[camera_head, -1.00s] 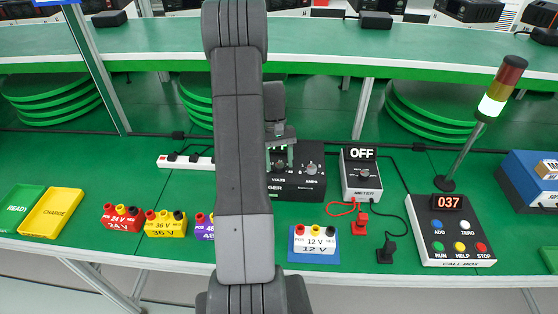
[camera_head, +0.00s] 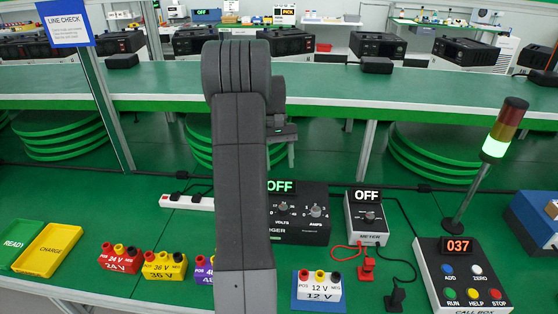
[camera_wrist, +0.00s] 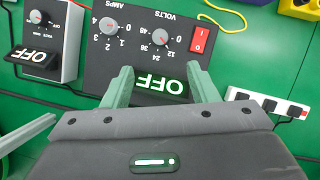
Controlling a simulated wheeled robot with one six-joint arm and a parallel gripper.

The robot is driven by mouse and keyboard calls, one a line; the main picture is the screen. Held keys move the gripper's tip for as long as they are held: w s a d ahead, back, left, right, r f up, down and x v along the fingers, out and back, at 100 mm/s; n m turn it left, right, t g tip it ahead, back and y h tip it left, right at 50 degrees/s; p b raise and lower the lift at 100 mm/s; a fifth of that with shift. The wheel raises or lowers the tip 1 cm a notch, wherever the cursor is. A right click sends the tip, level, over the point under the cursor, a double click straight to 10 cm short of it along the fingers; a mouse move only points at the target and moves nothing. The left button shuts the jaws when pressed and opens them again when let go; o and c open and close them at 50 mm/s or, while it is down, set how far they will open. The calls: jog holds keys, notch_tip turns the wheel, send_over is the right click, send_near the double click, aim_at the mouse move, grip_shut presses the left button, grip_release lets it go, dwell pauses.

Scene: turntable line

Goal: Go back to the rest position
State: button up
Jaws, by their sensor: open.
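My gripper (camera_wrist: 158,88) is open and empty in the wrist view. Its two pale green fingers stand apart over the black charger (camera_wrist: 180,20), around the charger's OFF display. In the head view my arm rises through the middle, and my gripper (camera_head: 291,150) is partly hidden behind it. The charger (camera_head: 300,228) stands on the green bench below and behind the arm, its left part covered. Its display reads OFF in both views. I cannot tell whether the fingers touch it from the wrist view alone, but in the head view they are above it.
The meter (camera_head: 366,215) reading OFF, red clip (camera_head: 367,270), 12 V battery (camera_head: 319,287) and call box (camera_head: 461,275) stand to the right. Yellow (camera_head: 163,265) and red (camera_head: 119,258) batteries and CHARGE tray (camera_head: 47,250) lie left. A signal lamp (camera_head: 494,145) and raised shelf (camera_head: 440,83) are obstacles.

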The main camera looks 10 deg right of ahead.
aim_at(283, 207)
jog(key=shift+r, duration=0.1)
jog(key=p+x, duration=0.1)
jog(key=x, duration=1.3)
jog(key=shift+r, duration=0.1)
